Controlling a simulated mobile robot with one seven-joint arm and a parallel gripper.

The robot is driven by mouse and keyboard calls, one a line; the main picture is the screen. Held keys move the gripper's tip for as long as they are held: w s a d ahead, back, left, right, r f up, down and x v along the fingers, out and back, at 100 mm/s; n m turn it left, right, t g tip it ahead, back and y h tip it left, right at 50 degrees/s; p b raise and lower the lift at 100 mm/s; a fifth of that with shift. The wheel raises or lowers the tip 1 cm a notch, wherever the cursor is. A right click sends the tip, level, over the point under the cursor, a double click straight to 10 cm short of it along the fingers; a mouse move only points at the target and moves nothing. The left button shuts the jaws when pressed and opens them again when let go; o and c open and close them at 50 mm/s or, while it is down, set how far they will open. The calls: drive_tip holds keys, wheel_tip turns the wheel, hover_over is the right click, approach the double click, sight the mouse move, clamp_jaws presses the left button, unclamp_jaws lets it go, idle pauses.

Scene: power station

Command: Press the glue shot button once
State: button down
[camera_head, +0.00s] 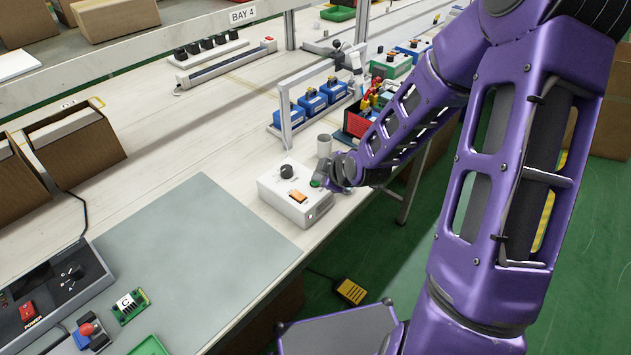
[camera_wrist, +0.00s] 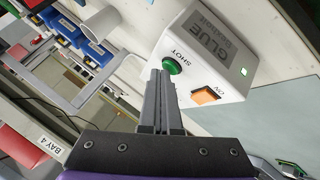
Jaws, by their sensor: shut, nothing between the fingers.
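The white glue dispenser box (camera_head: 275,197) stands near the bench's front edge; it also shows in the wrist view (camera_wrist: 228,77), labelled GLUE. Its green button (camera_wrist: 173,67), beside the word SHOT, is the glue shot button. An orange switch (camera_wrist: 206,95) marked ON sits beside it, and a small green light (camera_wrist: 243,71) shows on the box. My gripper (camera_wrist: 160,76) is shut and empty, its fingertips at the edge of the green button. I cannot tell whether they touch it. In the head view my gripper (camera_head: 322,180) is at the box's right side, largely hiding the button.
A grey mat (camera_head: 180,250) covers the bench to the left. A grey cup (camera_head: 324,145) and a rack of blue units (camera_head: 312,102) stand behind the box. A yellow pedal (camera_head: 350,292) lies on the green floor.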

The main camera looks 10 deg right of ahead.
drive_tip(key=shift+r, duration=0.1)
idle(0.3)
drive_tip(key=shift+r+p, duration=0.65)
drive_tip(key=shift+r, duration=0.15)
wheel_tip(320, 180, up, 5)
drive_tip(key=p, duration=0.4)
idle(0.6)
